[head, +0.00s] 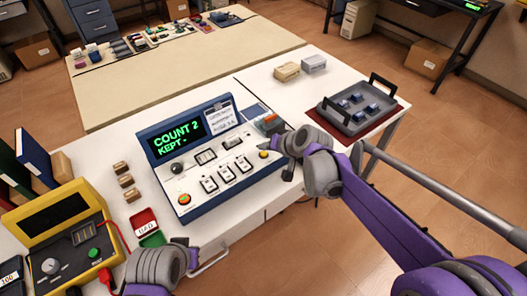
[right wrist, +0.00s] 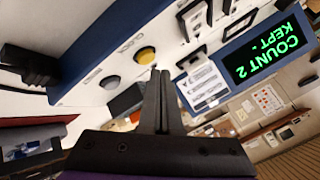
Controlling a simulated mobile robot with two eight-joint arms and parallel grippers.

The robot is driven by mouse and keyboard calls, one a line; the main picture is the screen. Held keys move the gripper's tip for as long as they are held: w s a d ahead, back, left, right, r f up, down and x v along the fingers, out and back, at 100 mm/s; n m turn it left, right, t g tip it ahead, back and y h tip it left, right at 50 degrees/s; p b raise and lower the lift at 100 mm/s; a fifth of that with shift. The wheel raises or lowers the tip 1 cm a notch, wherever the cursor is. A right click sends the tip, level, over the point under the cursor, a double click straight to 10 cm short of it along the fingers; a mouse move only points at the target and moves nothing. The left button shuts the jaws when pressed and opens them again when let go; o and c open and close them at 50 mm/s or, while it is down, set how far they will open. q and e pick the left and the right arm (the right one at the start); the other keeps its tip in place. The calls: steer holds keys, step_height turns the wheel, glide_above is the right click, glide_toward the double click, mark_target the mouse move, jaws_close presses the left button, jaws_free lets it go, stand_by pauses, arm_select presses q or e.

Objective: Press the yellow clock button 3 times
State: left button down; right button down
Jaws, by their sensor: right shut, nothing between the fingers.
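The blue-and-white console (head: 215,160) stands on the white table. Its dark screen (head: 178,134) reads "COUNT 2 KEPT" in green. The yellow clock button (head: 263,154) is near the console's right end, and shows as a round yellow cap (right wrist: 145,55) in the right wrist view. My right gripper (head: 287,173) is at the console's right end. Its fingers (right wrist: 161,73) are shut and empty, with tips close beside the button in the picture; I cannot tell the depth gap. My left wrist (head: 160,264) is at the bottom; its fingers cannot be made out.
An orange-red button (head: 184,199) and several white switches share the console panel. A grey tray (head: 355,112) on a red mat is at the right. Two small boxes (head: 287,71) (head: 313,64) stand behind.

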mark_target(265, 156)
steer(key=shift+r, duration=0.1)
